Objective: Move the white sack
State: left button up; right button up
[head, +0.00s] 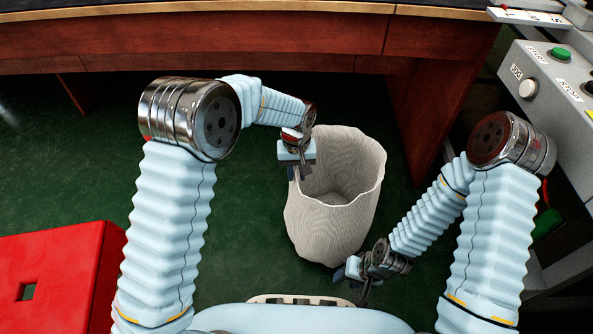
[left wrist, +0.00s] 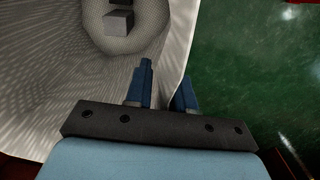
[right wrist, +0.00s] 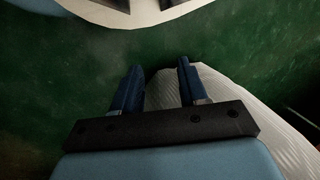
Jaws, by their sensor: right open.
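The white sack (head: 335,225), an open-topped ribbed bag, stands upright on the green floor in the middle of the head view. My left gripper (head: 297,172) is at its left rim. In the left wrist view (left wrist: 165,78) one finger is inside the sack (left wrist: 60,80) and one outside, shut on the rim. My right gripper (head: 357,285) is low by the sack's near right side. In the right wrist view (right wrist: 158,75) its fingers are open, with the sack (right wrist: 215,85) behind and beside the right finger. A small grey block (left wrist: 118,22) lies inside the sack.
A red-brown wooden desk (head: 250,40) stands behind the sack. A red box-like stool (head: 60,275) is at the lower left. A grey control panel (head: 555,85) with buttons is at the right. Green floor (head: 80,160) is clear at the left.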

pick_arm(q)
grip_shut()
dwell(1.1)
